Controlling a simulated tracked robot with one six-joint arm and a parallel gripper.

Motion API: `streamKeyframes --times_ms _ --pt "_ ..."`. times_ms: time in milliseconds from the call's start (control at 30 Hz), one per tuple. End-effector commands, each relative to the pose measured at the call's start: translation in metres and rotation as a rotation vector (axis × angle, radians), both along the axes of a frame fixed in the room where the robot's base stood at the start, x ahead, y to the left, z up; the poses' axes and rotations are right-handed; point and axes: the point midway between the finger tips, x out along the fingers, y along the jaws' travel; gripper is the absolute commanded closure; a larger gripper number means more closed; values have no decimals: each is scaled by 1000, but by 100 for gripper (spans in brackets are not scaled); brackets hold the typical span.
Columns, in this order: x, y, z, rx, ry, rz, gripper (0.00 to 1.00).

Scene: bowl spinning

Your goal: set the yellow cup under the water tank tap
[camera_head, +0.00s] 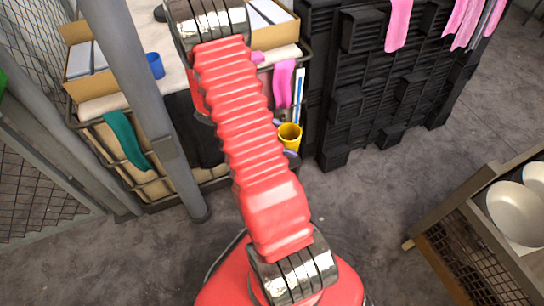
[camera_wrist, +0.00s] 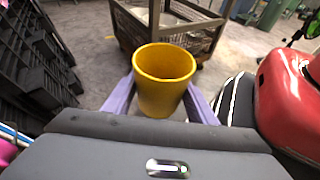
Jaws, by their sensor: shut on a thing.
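The yellow cup (camera_head: 290,134) shows to the right of my red arm in the head view. In the wrist view the yellow cup (camera_wrist: 163,80) is upright with its open rim toward the camera. My gripper (camera_wrist: 160,95) has its two purple fingers on either side of the cup, shut on it. In the head view most of my gripper is hidden behind my arm. I cannot make out a water tank or a tap in either view.
A cart (camera_head: 90,110) with cardboard boxes and a blue cup (camera_head: 155,66) stands behind my arm. Black stacked crates (camera_head: 375,85) stand right of it. A wooden rack (camera_head: 455,235) with white bowls (camera_head: 516,212) is at the right. Grey floor (camera_head: 380,200) between is clear.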

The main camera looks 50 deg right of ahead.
Motion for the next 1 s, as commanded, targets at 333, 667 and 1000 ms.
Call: streamKeyframes --times_ms 333,667,1000 --pt "71 -24 32 0 -2 570 70" --pt "158 -2 60 0 -1 1082 70" --pt "246 72 88 -1 -1 1595 70"
